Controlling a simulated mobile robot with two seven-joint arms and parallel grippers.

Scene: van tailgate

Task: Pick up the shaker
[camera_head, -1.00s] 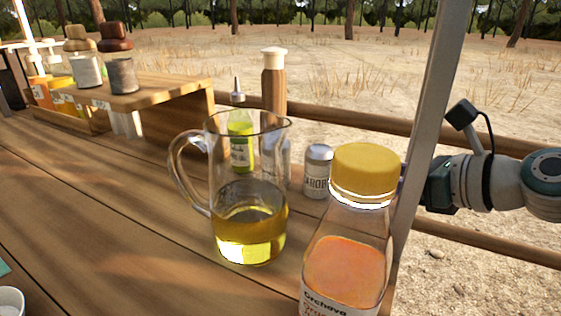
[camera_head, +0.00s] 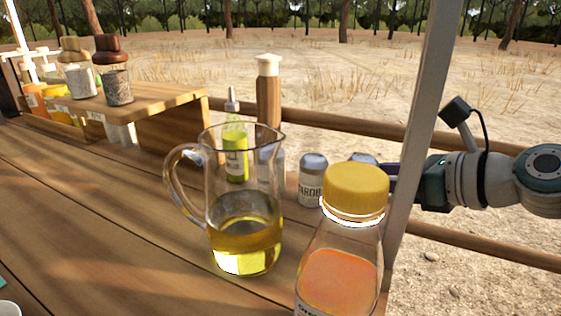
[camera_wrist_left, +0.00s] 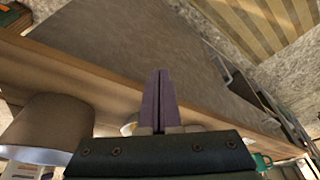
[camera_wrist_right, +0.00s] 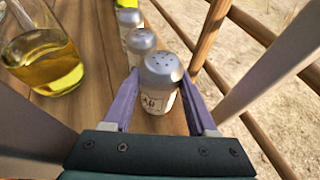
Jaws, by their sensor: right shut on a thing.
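A shaker (camera_wrist_right: 160,85) with a silver perforated lid and a pale printed label stands upright between the purple fingers of my right gripper (camera_wrist_right: 158,108), which is shut on it. I cannot tell whether its base touches the table. In the head view only its lid (camera_head: 363,158) shows behind the yellow-capped bottle (camera_head: 340,255), beside my right gripper (camera_head: 388,172). A second silver-lidded shaker (camera_head: 312,182) stands to its left. My left gripper (camera_wrist_left: 158,100) is shut and empty in the left wrist view, and out of the head view.
A glass pitcher (camera_head: 240,215) of yellow liquid stands left of the shakers. A green bottle (camera_head: 235,150) and a brown mill (camera_head: 268,95) stand behind. A grey post (camera_head: 415,130) rises close to my right arm. A wooden rack (camera_head: 150,105) is at back left.

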